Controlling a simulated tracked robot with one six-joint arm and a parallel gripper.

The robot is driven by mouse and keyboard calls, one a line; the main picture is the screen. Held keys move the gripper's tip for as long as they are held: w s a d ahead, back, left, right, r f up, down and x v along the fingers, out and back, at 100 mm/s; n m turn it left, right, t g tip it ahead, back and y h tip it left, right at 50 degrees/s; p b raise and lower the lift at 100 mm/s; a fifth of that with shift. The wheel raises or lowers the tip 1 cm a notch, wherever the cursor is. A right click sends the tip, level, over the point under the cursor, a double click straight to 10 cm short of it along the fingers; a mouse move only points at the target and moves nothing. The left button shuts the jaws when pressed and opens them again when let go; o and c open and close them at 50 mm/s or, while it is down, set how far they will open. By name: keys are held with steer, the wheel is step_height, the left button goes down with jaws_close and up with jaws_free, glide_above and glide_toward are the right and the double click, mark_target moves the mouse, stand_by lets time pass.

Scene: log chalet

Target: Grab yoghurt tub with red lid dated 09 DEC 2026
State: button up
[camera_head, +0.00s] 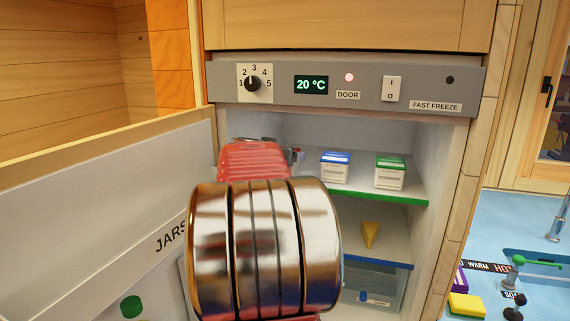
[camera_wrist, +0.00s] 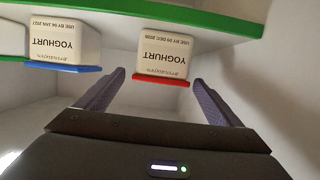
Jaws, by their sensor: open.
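In the wrist view, which is upside down, a white yoghurt tub with a red lid (camera_wrist: 164,53) reads "USE BY 09 DEC 2026". It stands on the green-edged shelf (camera_wrist: 150,15). My gripper (camera_wrist: 158,78) is open, its two fingertips lined up to either side of the red lid with nothing gripped. I cannot tell whether the tips overlap the tub.
A blue-lidded yoghurt tub (camera_head: 335,167), dated 04 JAN 2027 in the wrist view (camera_wrist: 64,42), stands beside it. A green-lidded tub (camera_head: 390,173) is farther right. A yellow wedge (camera_head: 370,233) sits on the blue-edged shelf below. The open door (camera_head: 90,235) stands left.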

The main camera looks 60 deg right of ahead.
steer(key=shift+x, duration=2.3)
steer(key=shift+c, duration=0.7)
steer(key=shift+w, duration=0.1)
steer(key=c, duration=1.3)
steer(key=shift+r, duration=0.2)
steer(key=shift+r, duration=1.65)
steer(key=s+a, duration=0.4)
steer(key=a, duration=0.4)
steer(key=s+a, duration=0.5)
steer(key=a, duration=0.2)
steer(key=shift+a, duration=0.4)
